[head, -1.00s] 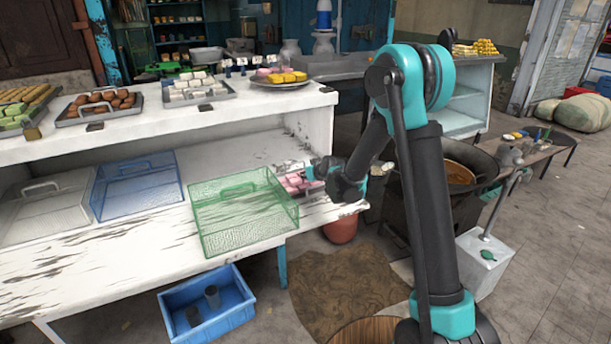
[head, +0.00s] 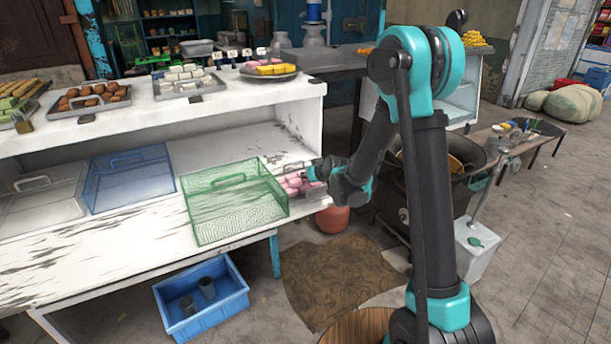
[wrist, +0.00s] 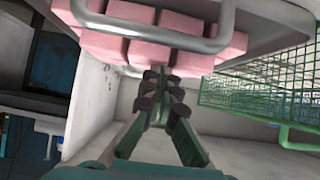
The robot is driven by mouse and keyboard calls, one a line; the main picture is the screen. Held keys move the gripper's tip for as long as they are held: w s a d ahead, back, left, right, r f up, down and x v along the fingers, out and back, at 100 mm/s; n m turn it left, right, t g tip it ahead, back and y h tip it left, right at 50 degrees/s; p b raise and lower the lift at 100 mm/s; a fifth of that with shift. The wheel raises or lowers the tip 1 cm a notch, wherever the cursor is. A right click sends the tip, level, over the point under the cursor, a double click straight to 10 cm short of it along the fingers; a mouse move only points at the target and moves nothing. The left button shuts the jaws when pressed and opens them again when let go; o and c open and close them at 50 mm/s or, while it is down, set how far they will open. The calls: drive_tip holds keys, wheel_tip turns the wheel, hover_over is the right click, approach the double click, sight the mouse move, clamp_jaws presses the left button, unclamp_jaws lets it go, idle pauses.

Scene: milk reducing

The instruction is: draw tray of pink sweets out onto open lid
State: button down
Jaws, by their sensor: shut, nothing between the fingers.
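A metal tray (wrist: 235,52) of pink sweets (head: 292,185) sits on the white lower shelf, beside the right end of a green mesh cover (head: 235,210). In the wrist view the pink sweets (wrist: 160,52) show at the top, with the tray's grey bar handle (wrist: 150,39) crossing in front of them. My gripper (head: 312,172) is at the tray's right side. In the wrist view my gripper (wrist: 160,74) is shut and empty, its fingertips close to the tray's handle side. Whether they touch it I cannot tell. The green mesh cover shows at right there (wrist: 255,90).
A blue cover (head: 130,182) and a clear cover (head: 40,205) stand further left on the lower shelf. The upper shelf (head: 225,108) above holds several sweet trays. A blue crate (head: 200,300) is on the floor below. A dark wok (head: 465,155) stands behind my arm.

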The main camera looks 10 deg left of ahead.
drive_tip(key=shift+r, duration=0.45)
drive_tip(key=s+d+m+g+h, duration=0.2)
drive_tip(key=s+d+m+h, duration=0.1)
drive_tip(key=s+d, duration=1.1)
drive_tip(key=s+d+f+m+g+h, duration=0.1)
drive_tip(key=s+d+m+g+h, duration=0.2)
drive_tip(key=s+d, duration=1.2)
drive_tip(key=s, duration=0.6)
drive_tip(key=shift+s+d+f+m, duration=0.2)
drive_tip(key=shift+s+f+m, duration=0.1)
drive_tip(key=shift+m, duration=0.1)
